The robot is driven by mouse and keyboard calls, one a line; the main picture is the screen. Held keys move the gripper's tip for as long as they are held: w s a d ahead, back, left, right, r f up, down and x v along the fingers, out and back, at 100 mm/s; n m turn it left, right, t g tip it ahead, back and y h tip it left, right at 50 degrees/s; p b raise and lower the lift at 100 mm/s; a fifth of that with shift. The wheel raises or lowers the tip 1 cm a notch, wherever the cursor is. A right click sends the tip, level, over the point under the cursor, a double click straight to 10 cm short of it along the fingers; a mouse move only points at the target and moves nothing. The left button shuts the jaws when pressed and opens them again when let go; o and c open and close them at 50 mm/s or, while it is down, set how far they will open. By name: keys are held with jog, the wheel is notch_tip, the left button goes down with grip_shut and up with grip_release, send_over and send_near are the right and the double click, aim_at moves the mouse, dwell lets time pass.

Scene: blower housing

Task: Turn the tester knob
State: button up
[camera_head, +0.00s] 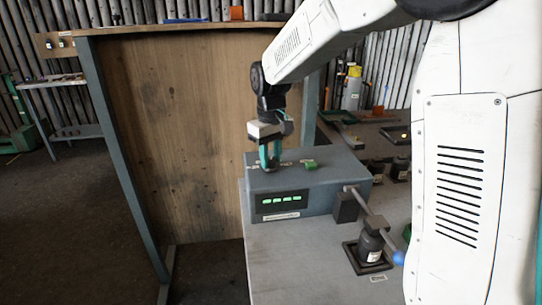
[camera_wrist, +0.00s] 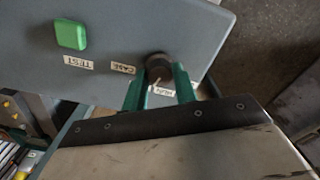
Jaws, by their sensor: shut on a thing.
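The tester is a grey-blue box (camera_head: 345,178) on the grey bench, with a display of green lit characters (camera_head: 282,200) on its front. Its dark round knob (camera_wrist: 159,66) stands on the top panel near one edge in the wrist view. My gripper (camera_head: 269,165) points down onto the top of the box. In the wrist view, the green fingers of my gripper (camera_wrist: 160,80) are shut on the knob, one on each side. In the head view the fingers hide the knob. Labels reading "TEST" and "CASE" lie beside it; a third label between the fingers is hard to read.
A green button (camera_wrist: 71,34) sits on the same panel; it also shows in the head view (camera_head: 309,165). A lever with a blue ball end (camera_head: 398,258) and a dark cylinder (camera_head: 370,246) stand right of the box. A wooden panel (camera_head: 185,130) rises behind left.

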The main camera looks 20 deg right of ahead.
aim_at(275, 173)
jog(key=shift+w+m, duration=0.1)
jog(key=shift+m, duration=0.4)
jog(key=shift+r, duration=0.1)
jog(key=o, duration=1)
notch_tip(275, 173, up, 8)
jog(key=shift+d+f, duration=0.1)
jog(key=shift+f, duration=0.05)
jog(key=s+d+m, duration=0.1)
jog(key=s, duration=1)
jog(key=s+d+f+t, duration=0.1)
jog(key=s, duration=1)
jog(key=s+f+m, duration=0.1)
jog(key=s, duration=1)
jog(key=shift+s+d+f+m, duration=0.1)
jog(key=shift+d+f+m, duration=0.1)
jog(key=shift+d+m, duration=0.15)
